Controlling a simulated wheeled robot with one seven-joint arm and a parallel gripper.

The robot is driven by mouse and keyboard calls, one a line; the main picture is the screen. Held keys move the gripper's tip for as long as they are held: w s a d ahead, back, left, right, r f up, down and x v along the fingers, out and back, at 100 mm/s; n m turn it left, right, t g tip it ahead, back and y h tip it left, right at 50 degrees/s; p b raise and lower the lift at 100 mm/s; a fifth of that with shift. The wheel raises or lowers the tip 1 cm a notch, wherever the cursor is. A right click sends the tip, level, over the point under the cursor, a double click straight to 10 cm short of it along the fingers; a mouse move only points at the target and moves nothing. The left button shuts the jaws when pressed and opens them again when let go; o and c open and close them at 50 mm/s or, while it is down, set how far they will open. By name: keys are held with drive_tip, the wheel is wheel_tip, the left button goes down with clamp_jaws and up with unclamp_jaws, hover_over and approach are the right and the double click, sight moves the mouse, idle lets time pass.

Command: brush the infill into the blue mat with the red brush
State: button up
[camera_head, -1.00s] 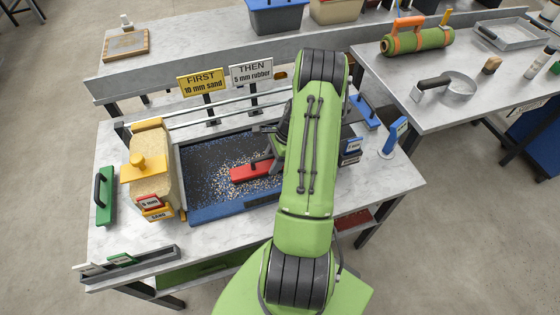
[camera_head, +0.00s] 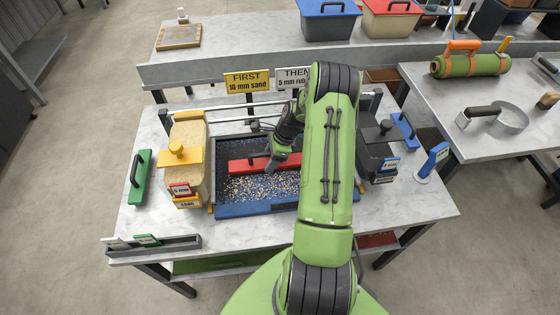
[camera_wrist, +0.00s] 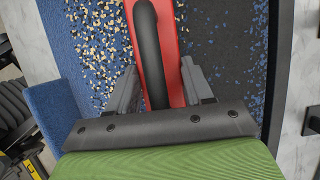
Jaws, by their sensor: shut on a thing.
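The red brush (camera_head: 250,165) lies across the far part of the blue mat (camera_head: 228,210). It also shows in the wrist view (camera_wrist: 179,82), with its dark arched handle between my fingers. My gripper (camera_wrist: 155,92) is shut on the red brush; in the head view my arm hides part of it. Pale and tan infill grains (camera_head: 262,186) lie scattered on the mat, mostly on the near side of the brush. In the wrist view the grains (camera_wrist: 100,40) are dense on one side of the brush, while the other side is dark with small blue specks.
A yellow sand hopper (camera_head: 188,160) stands left of the mat and a dark hopper (camera_head: 376,150) stands right. A grey tray (camera_head: 160,246) is at the front left. Signs (camera_head: 246,82) stand behind.

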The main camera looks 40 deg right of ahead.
sight(260, 160)
drive_tip(key=shift+w+a, duration=0.4)
drive_tip(key=shift+w, duration=0.25)
drive_tip(key=shift+w+a, duration=0.4)
drive_tip(key=shift+w, duration=0.25)
drive_tip(key=shift+s+d, duration=0.5)
drive_tip(key=shift+d, duration=0.2)
drive_tip(key=shift+s+d, duration=0.5)
drive_tip(key=shift+d, duration=0.2)
drive_tip(key=shift+s+d+p, duration=0.1)
drive_tip(key=shift+s+d, duration=1.1)
drive_tip(key=shift+d, duration=0.55)
drive_tip(key=shift+s+d+p, duration=0.1)
drive_tip(key=shift+s+d, duration=1.05)
drive_tip(key=shift+d, duration=0.55)
drive_tip(key=shift+s+d+p, duration=0.1)
drive_tip(key=shift+s+d, duration=1.1)
drive_tip(key=shift+d, duration=0.55)
